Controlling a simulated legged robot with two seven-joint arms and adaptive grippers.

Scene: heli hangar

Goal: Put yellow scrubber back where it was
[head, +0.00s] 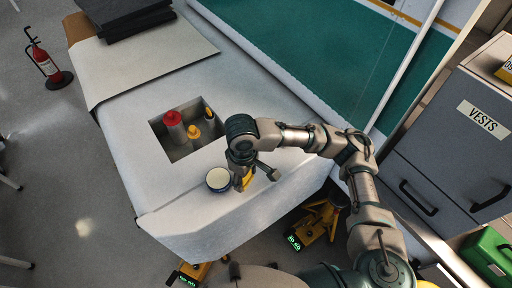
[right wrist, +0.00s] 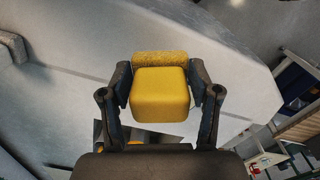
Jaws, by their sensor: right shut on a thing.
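The yellow scrubber (right wrist: 160,92) is a rounded yellow block with a rough, textured strip along one side. My right gripper (right wrist: 160,88) is shut on it, one finger on each side, in the right wrist view. In the head view the right gripper (head: 248,178) points down over the white table's front part, and a bit of the yellow scrubber (head: 247,180) shows beside its fingers. Whether the scrubber touches the table is hard to tell. My left gripper is not in view.
The white table (head: 150,195) has a sunken bin (head: 160,127) holding a red-topped container (head: 173,118) and yellow items (head: 194,132). A round blue-rimmed tin (head: 219,179) stands close left of the right gripper. A grey vests cabinet (head: 440,150) is at right.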

